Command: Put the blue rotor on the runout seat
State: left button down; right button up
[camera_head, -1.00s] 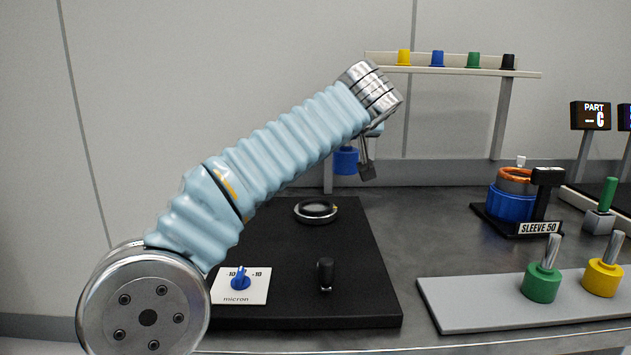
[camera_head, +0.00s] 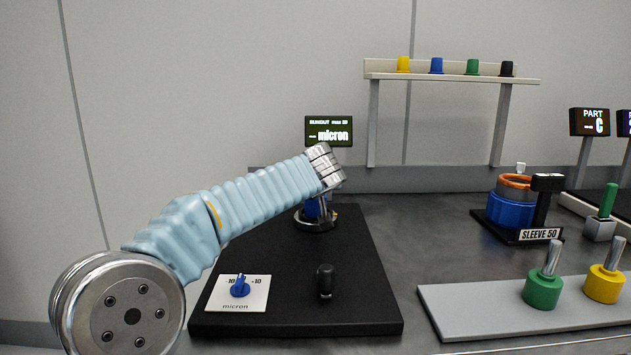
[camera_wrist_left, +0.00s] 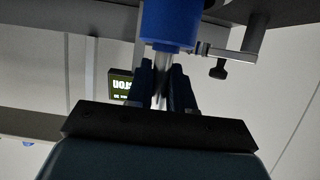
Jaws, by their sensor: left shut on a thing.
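My left gripper (camera_head: 326,198) is shut on the shaft of the blue rotor (camera_head: 313,208). In the left wrist view the shaft stands between the fingers (camera_wrist_left: 162,78), with the blue body (camera_wrist_left: 168,24) beyond them. In the head view the rotor is at the round runout seat (camera_head: 317,226) on the black plate, partly hidden by my wrist. I cannot tell whether the rotor's base touches the seat. My right gripper is not in view.
A runout display (camera_head: 329,130) stands behind the seat. A black knob (camera_head: 325,280) and a blue dial (camera_head: 240,287) are at the plate's front. Green (camera_head: 542,290) and yellow (camera_head: 604,284) rotors stand on a grey tray at right, with the sleeve station (camera_head: 513,207) behind.

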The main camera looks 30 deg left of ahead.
pick_arm(q)
jog(key=shift+f, duration=0.1)
jog(key=c, duration=1)
grip_release()
jog(key=shift+r, duration=0.2)
jog(key=shift+s+d, duration=0.2)
jog(key=shift+s, duration=0.05)
jog(key=b+v, duration=0.2)
jog(key=v, duration=0.9)
jog(key=shift+s+r, duration=0.1)
jog(key=shift+s, duration=0.1)
